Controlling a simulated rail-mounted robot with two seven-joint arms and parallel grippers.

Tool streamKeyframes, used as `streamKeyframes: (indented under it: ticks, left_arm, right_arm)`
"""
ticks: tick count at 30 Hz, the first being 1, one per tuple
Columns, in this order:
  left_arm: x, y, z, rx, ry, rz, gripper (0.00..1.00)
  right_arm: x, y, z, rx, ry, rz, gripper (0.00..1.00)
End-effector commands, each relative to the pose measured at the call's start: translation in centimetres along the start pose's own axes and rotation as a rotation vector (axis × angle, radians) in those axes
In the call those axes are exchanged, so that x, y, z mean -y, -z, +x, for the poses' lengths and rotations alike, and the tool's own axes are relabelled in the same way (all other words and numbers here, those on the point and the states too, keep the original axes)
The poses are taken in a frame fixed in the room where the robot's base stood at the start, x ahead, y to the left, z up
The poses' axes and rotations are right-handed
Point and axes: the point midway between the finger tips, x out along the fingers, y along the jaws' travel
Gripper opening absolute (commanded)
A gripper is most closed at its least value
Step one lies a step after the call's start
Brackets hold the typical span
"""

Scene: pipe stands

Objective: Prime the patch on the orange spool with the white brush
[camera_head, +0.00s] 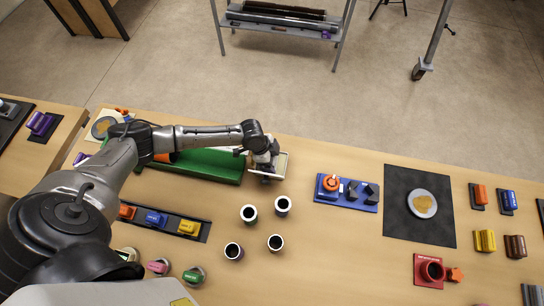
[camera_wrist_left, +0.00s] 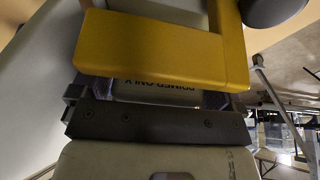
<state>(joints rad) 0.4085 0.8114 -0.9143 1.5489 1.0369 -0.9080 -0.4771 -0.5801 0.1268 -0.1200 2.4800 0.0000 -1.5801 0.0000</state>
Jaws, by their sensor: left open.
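My left gripper (camera_head: 266,164) is open at a small pale tray (camera_head: 282,163) near the table's far edge. In the left wrist view a yellow block-like piece (camera_wrist_left: 160,50) fills the top, and a label reading "PRIMER ONLY" (camera_wrist_left: 160,86) appears upside down just beyond it. An orange cylinder (camera_head: 165,157) shows partly on the green tray (camera_head: 210,163), mostly hidden behind my left arm. An orange round part (camera_head: 330,183) sits on a blue board (camera_head: 345,205). I cannot tell which is the spool. I cannot make out the white brush or the patch. My right gripper is not in view.
Several dark cups with white rims (camera_head: 249,213) stand in front of the gripper. A black mat (camera_head: 400,225) with a round disc (camera_head: 422,203) lies to the right. A red block (camera_head: 431,270) is nearer. Bare table lies between the cups and the blue board.

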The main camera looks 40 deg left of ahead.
Motion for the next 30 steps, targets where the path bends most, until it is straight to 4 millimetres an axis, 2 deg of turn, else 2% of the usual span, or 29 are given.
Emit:
streamKeyframes:
  ticks: [24,25,30]
  left_arm:
    - [-0.31,0.35,-0.37,-0.003,-0.008,-0.001,1.00]
    - [-0.30,0.35,-0.37,-0.003,-0.008,-0.001,0.93]
    - [-0.26,0.31,-0.35,-0.002,-0.006,0.000,0.77]
  right_arm:
    - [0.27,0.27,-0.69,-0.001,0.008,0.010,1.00]
    - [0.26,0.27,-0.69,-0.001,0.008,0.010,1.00]
    - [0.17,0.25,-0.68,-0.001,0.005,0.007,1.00]
